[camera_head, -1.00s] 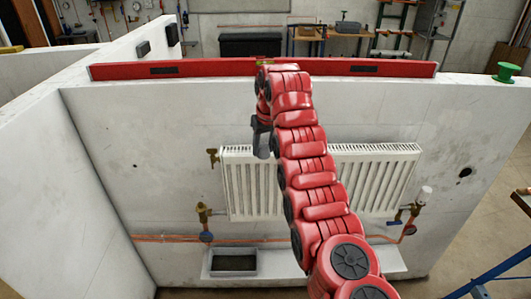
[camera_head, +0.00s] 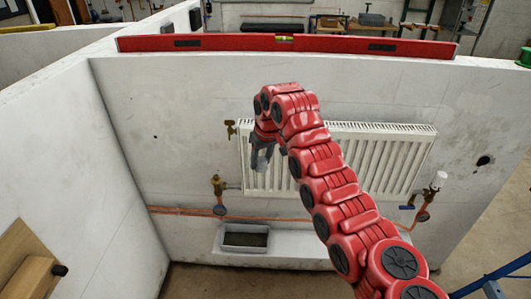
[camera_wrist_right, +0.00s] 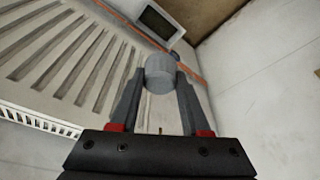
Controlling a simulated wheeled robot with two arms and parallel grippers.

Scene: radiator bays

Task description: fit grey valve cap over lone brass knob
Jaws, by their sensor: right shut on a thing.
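My right gripper (camera_head: 261,160) is shut on the grey valve cap (camera_wrist_right: 160,73), a short grey cylinder between its fingertips in the right wrist view. In the head view the cap (camera_head: 262,163) hangs in front of the left part of the white radiator (camera_head: 378,158), clear of the brass fittings. A brass valve (camera_head: 218,186) with an uncovered top stands at the radiator's lower left, on a copper pipe. Another brass fitting (camera_head: 230,128) sits at its upper left. My left gripper is not in view.
A valve with a white cap (camera_head: 440,179) stands at the radiator's right. A low white ledge with a dark-bottomed tray (camera_head: 245,238) lies below. A red spirit level (camera_head: 345,47) rests on the wall top. A side wall (camera_head: 60,160) closes the left.

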